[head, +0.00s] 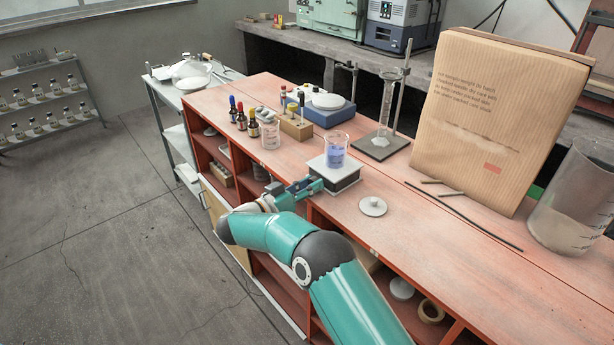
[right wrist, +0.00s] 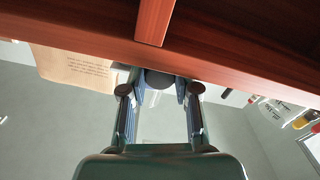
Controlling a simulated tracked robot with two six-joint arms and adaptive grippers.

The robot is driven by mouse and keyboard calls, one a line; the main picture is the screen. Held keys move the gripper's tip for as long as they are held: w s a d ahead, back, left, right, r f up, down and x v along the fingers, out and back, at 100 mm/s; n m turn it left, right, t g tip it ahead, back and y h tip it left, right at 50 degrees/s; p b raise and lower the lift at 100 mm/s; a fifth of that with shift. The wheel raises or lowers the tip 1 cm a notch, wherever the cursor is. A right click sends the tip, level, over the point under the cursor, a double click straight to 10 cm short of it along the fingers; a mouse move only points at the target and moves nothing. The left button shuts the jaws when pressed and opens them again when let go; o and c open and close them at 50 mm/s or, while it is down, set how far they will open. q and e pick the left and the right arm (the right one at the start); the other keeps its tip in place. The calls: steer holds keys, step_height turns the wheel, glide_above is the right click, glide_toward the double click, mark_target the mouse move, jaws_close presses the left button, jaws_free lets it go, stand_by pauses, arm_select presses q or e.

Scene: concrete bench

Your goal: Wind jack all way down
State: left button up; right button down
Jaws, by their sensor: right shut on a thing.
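The jack (head: 343,184) stands near the bench's front edge, a low block with a pale top plate and dark sides. A glass beaker (head: 336,150) with blue liquid stands upright on its plate. My right gripper (head: 316,186) reaches the jack's front left side from beyond the bench edge. In the right wrist view its two fingers (right wrist: 160,92) are closed around a dark round knob (right wrist: 160,78) at the bench edge. The arm and fingers hide the knob in the head view. My left gripper shows in neither view.
A flat round lid (head: 372,207) lies right of the jack. Dropper bottles (head: 241,117), a stirrer (head: 327,112) and a cylinder stand (head: 383,147) are behind. A tall paper bag (head: 490,120) and large beaker (head: 572,200) stand at right.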

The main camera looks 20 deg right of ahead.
steer(key=shift+s+a+f, duration=0.1)
steer(key=shift+s+f, duration=0.05)
steer(key=shift+f, duration=0.05)
steer(key=c, duration=1.1)
jaws_free()
steer(key=shift+o, duration=1.3)
steer(key=shift+s+r, duration=0.1)
steer(key=shift+r, duration=0.05)
steer(key=shift+a, duration=0.1)
steer(key=v, duration=1.1)
steer(key=shift+a, duration=0.4)
